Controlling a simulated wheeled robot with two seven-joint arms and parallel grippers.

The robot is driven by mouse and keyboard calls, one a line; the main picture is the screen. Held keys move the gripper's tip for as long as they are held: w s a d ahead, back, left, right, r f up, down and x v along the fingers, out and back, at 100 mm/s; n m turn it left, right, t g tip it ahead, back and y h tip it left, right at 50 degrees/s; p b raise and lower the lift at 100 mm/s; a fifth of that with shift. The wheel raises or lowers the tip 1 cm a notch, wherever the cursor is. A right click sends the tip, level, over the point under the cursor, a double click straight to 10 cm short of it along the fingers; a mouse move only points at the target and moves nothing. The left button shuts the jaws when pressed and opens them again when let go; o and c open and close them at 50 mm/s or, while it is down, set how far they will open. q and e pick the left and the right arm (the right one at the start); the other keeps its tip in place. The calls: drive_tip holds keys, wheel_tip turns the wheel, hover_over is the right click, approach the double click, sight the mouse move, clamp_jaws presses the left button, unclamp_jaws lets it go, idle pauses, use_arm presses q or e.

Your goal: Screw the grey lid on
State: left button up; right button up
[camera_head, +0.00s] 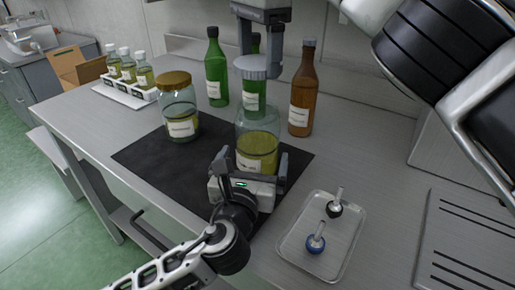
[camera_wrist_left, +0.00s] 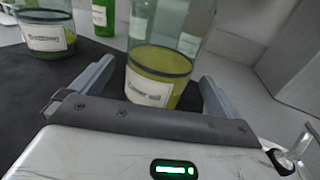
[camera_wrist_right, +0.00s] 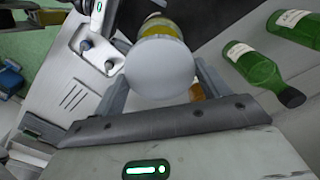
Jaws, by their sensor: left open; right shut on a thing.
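The open-looking glass jar (camera_head: 243,130) with yellow-green oil and a white label stands upright on the dark mat. It also shows in the left wrist view (camera_wrist_left: 158,90). My left gripper (camera_head: 252,162) is open, with one finger on each side of the jar's lower part. My right gripper (camera_head: 260,52) comes from above and is shut on the grey lid (camera_head: 250,67). The lid is over the jar's mouth; clear glass makes any gap hard to judge. In the right wrist view, the lid (camera_wrist_right: 160,70) is a pale disc between the fingers and partly covers the jar.
A second jar (camera_head: 179,105) with a brown lid stands left on the mat (camera_head: 150,158). Green bottles (camera_head: 216,70) and a brown bottle (camera_head: 302,90) stand behind. A tray (camera_head: 290,245) with two small tools lies front right. A rack of small bottles (camera_head: 130,95) is far left.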

use_arm(q)
drive_tip(key=shift+w+d, duration=0.25)
drive_tip(key=shift+w, duration=1.05)
drive_tip(key=shift+w+d, duration=0.25)
drive_tip(key=shift+w, duration=1)
drive_tip(key=c, duration=1.4)
use_arm(e)
drive_tip(key=shift+f, duration=2.5)
use_arm(q)
drive_tip(key=shift+f, duration=0.1)
use_arm(e)
drive_tip(key=shift+f, duration=0.1)
drive_tip(key=shift+f, duration=0.8)
drive_tip(key=shift+f, duration=0.55)
